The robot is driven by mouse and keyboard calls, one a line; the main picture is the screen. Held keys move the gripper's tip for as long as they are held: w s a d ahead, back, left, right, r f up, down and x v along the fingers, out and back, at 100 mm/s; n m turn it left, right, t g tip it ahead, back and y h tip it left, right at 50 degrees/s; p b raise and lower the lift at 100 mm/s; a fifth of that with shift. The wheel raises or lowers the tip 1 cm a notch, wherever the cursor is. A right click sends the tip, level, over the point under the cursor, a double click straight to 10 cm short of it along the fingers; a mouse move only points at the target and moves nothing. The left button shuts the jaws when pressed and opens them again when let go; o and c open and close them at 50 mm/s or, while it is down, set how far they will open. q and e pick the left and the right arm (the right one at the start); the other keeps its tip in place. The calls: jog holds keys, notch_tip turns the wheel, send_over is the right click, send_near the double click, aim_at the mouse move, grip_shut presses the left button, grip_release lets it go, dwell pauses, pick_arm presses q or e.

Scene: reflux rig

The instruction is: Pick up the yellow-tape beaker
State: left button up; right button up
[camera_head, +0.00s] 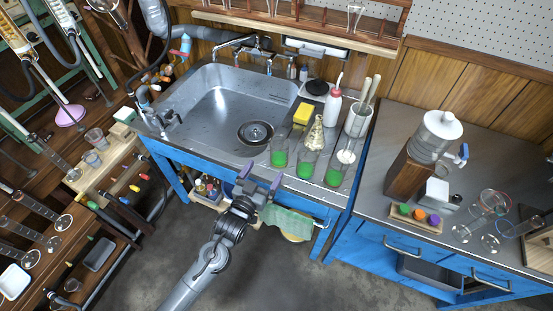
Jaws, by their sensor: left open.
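Three clear beakers with green liquid stand in a slanted row at the front right of the sink counter: a left one (279,153), a middle one (306,165) and a right one (336,170). I cannot make out yellow tape on any of them, so I cannot tell which is the yellow-tape beaker. My left gripper (261,175) is open and empty at the counter's front edge, its purple-grey fingers spread. It is just below and left of the left green beaker, apart from it as far as I can tell. My right gripper is not in view.
Behind the beakers stand a yellow sponge (302,114), a white wash bottle (332,105), a brush holder (358,119) and a bottle brush (316,134). The sink (225,95) lies left. A green towel (290,219) hangs below the counter front. More glassware (95,138) sits on the left shelf.

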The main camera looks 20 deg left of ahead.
aim_at(276, 157)
pick_arm(q)
jog(key=w+b, duration=0.1)
jog(key=w, duration=0.1)
jog(key=w+f+b, duration=0.1)
jog(key=w+b, duration=0.1)
jog(key=w, duration=0.1)
jog(key=shift+w+d+f, duration=0.2)
jog(key=shift+w+d, duration=0.1)
jog(key=shift+d, duration=0.05)
jog(key=shift+w, duration=0.45)
jog(key=shift+w+f+b, duration=0.15)
jog(key=shift+w+b, duration=0.35)
jog(key=shift+b, duration=0.15)
jog(key=w+b, duration=0.1)
jog(key=w, duration=0.2)
jog(key=shift+w+d+f+b, duration=0.1)
jog(key=shift+w+b, duration=0.05)
jog(key=shift+b, duration=0.15)
jog(key=shift+w, duration=0.45)
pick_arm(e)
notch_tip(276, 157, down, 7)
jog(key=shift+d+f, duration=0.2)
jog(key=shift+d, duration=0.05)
pick_arm(q)
jog(key=shift+s, duration=0.1)
jog(key=shift+c, duration=0.4)
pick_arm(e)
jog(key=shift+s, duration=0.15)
